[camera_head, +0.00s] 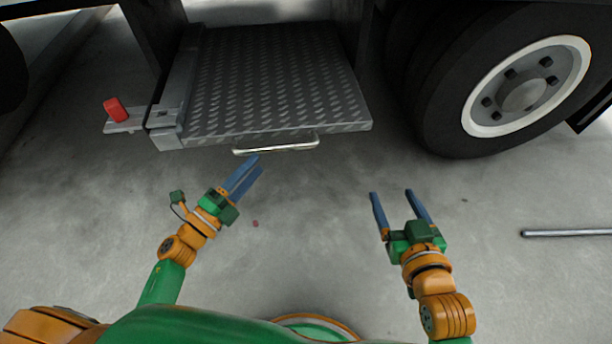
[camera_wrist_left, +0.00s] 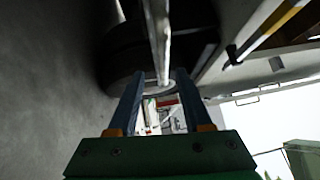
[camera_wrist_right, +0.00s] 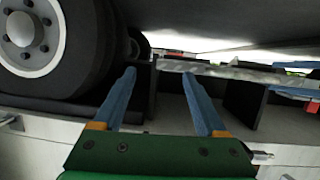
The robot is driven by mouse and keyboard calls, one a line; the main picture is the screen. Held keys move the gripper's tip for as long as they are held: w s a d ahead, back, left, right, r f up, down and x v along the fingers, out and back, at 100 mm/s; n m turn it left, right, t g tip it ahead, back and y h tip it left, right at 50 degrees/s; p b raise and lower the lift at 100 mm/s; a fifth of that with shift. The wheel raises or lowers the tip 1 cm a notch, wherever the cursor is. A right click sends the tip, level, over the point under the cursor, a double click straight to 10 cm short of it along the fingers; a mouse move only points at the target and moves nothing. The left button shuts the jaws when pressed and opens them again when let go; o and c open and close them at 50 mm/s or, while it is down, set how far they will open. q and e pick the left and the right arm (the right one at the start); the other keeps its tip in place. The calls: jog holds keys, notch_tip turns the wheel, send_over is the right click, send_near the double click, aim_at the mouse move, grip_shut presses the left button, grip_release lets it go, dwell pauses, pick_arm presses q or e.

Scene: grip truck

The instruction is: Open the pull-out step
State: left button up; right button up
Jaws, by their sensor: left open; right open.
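The pull-out step (camera_head: 275,80) is a grey diamond-plate platform under the truck, with a pale bar handle (camera_head: 276,148) along its front edge. My left gripper (camera_head: 257,164) is open, its tips just below the handle's left part. In the left wrist view the handle (camera_wrist_left: 159,40) runs lengthwise in line with the gap between the open fingers (camera_wrist_left: 160,74); I cannot tell whether they touch it. My right gripper (camera_head: 391,193) is open and empty, right of the handle and nearer to me. In the right wrist view the step's edge (camera_wrist_right: 235,72) shows beyond the fingers (camera_wrist_right: 159,73).
A large truck wheel (camera_head: 525,88) stands right of the step. A red block (camera_head: 115,109) sits on a bracket at the step's left. A metal rod (camera_head: 568,233) lies on the floor at the right.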

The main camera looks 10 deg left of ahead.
aim_at(275, 146)
pick_arm(q)
jog(key=shift+m+h, duration=0.5)
jog(key=shift+m, duration=0.2)
jog(key=x, duration=0.7)
jog(key=shift+d+r+b, duration=0.1)
jog(key=shift+d+b, duration=0.2)
jog(key=shift+d, duration=0.1)
grip_shut()
pick_arm(e)
notch_tip(275, 146, up, 8)
jog(key=t+y, duration=0.1)
jog(key=t, duration=0.3)
jog(key=shift+w+a, duration=0.4)
jog(key=shift+t, duration=0.3)
